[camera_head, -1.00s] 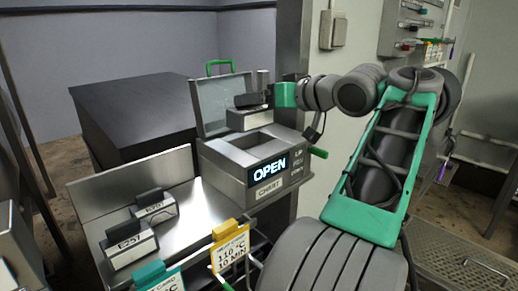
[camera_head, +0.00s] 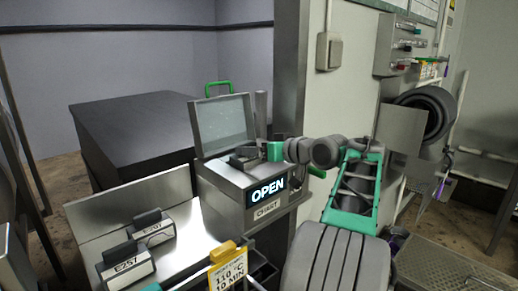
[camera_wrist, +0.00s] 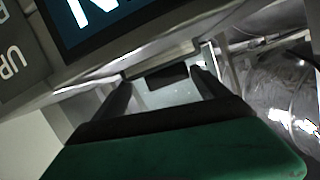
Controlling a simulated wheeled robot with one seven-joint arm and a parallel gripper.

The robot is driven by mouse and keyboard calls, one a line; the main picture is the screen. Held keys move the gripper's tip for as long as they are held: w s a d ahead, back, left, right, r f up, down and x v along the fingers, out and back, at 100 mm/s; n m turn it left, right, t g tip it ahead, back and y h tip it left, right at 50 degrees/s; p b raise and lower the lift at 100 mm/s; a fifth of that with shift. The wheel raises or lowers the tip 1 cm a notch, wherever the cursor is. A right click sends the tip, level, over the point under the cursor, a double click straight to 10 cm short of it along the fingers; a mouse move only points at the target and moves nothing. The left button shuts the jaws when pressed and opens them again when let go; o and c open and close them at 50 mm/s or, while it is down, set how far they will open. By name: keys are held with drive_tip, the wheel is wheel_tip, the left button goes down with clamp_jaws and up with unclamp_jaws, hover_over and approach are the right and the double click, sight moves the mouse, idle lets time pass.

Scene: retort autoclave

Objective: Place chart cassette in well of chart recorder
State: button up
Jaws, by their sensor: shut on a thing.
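The chart recorder (camera_head: 226,196) is a grey metal box with its lid (camera_head: 222,126) raised and "OPEN" lit on its front display. My gripper (camera_head: 258,152), with a green palm, is over the recorder's top and shut on the dark grip of the chart cassette (camera_head: 240,161). The cassette sits low at the well opening, its body mostly hidden by the recorder's front and the gripper. I cannot tell whether it rests on the well floor. In the wrist view, the dark fingers (camera_wrist: 165,85) flank a dark block, with the display close above.
Two other cassettes, one marked E257 (camera_head: 127,268) and another (camera_head: 154,230), stand on the steel shelf (camera_head: 185,215) at left. A yellow-clipped tag (camera_head: 228,268) hangs at the front. A dark bench (camera_head: 135,115) is behind; a wall post (camera_head: 300,70) stands close right of the recorder.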

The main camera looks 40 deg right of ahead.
drive_tip(key=shift+f, duration=0.1)
drive_tip(key=shift+f+b, duration=0.4)
drive_tip(key=shift+b, duration=0.05)
drive_tip(key=shift+f, duration=0.15)
drive_tip(key=o, duration=1.9)
drive_tip(key=shift+f, duration=0.1)
drive_tip(key=shift+f, duration=0.1)
